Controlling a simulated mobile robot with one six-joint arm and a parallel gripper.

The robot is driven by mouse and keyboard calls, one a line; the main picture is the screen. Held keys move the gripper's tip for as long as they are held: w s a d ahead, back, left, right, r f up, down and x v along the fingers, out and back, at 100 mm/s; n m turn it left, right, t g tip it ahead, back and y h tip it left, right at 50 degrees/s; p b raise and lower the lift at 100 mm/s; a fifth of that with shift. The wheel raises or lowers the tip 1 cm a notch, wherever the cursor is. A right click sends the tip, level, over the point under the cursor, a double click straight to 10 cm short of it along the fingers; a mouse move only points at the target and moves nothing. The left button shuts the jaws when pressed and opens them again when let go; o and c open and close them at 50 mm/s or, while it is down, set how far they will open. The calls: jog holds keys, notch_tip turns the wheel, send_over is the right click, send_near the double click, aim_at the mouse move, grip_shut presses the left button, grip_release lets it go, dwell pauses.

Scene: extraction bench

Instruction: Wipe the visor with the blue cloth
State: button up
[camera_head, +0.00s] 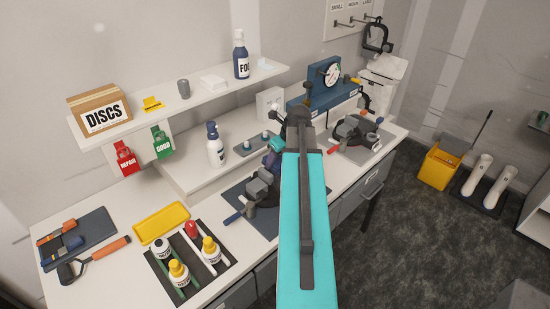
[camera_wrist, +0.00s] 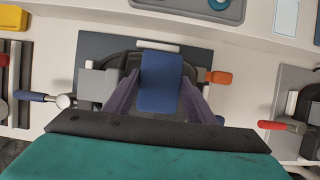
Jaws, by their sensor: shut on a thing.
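My gripper (camera_wrist: 160,95) has purple fingers shut on the blue cloth (camera_wrist: 160,82), a folded pad, in the wrist view. The cloth is over a dark, curved piece (camera_wrist: 124,64), which looks like the visor, held between grey clamps on a dark mat (camera_wrist: 92,50). Whether the cloth touches it, I cannot tell. In the head view my gripper (camera_head: 269,162) is over the same station, partly behind my turquoise arm. The clamp with the blue handle (camera_head: 233,217) shows left of the arm. Much of the visor is hidden.
A second clamp station with a red handle (camera_head: 334,150) stands to the right. A yellow tray (camera_head: 161,222) and a dark tray (camera_head: 157,270) with several bottles are on the left. A raised shelf (camera_head: 190,108) runs behind; a white bottle (camera_head: 215,150) stands below it.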

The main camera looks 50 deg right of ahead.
jog(key=shift+s, duration=0.85)
jog(key=shift+s+a+f, duration=0.15)
jog(key=shift+s, duration=1.3)
jog(key=shift+w+a, duration=0.25)
jog(key=shift+w, duration=0.5)
jog(key=shift+w+a, duration=0.25)
jog(key=shift+w, duration=0.5)
jog(key=shift+w, duration=0.15)
jog(key=shift+w+a+r, duration=0.15)
jog(key=shift+w+a, duration=0.05)
jog(key=shift+w, duration=0.45)
jog(key=shift+w+a+r, duration=0.15)
jog(key=shift+w, duration=0.5)
